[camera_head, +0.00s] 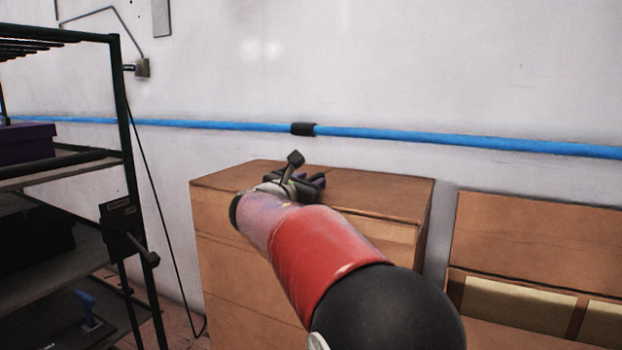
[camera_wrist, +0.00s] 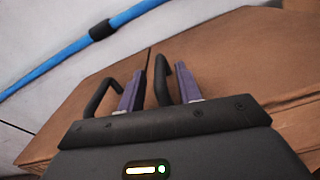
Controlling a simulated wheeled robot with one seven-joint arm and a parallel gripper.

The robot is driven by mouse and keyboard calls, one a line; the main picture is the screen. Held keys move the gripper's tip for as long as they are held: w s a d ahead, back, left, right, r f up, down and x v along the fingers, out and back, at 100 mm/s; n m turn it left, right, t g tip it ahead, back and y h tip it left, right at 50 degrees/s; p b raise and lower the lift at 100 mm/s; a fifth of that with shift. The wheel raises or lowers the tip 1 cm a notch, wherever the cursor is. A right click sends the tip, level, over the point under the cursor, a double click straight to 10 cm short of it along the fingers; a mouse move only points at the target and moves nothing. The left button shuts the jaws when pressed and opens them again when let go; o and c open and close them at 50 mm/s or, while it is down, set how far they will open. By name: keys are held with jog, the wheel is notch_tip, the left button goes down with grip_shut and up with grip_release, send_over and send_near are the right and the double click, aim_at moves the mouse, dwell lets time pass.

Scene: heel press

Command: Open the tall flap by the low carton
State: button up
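A tall brown box-like unit (camera_head: 225,250) stands against the wall, with a flat top and a ledge along its upper front edge. A lower brown unit (camera_head: 540,240) stands to its right, with an upright back panel. I cannot tell which panel is the tall flap. My gripper (camera_head: 295,183) is over the tall unit's top, partly hidden by my red and black arm. In the wrist view my gripper (camera_wrist: 160,82) has two purple-grey fingers apart over brown panels (camera_wrist: 225,55) with a seam. Dark bent rods show by the fingers; nothing is clearly held.
Pale yellow blocks (camera_head: 520,305) sit in the lower unit's openings. A blue pipe (camera_head: 420,137) runs along the white wall behind. A dark metal rack (camera_head: 140,180) with a dark latch-like part stands at left. A narrow gap separates the two brown units.

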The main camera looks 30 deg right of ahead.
jog(key=shift+w+d, duration=0.4)
jog(key=shift+d, duration=0.2)
grip_shut()
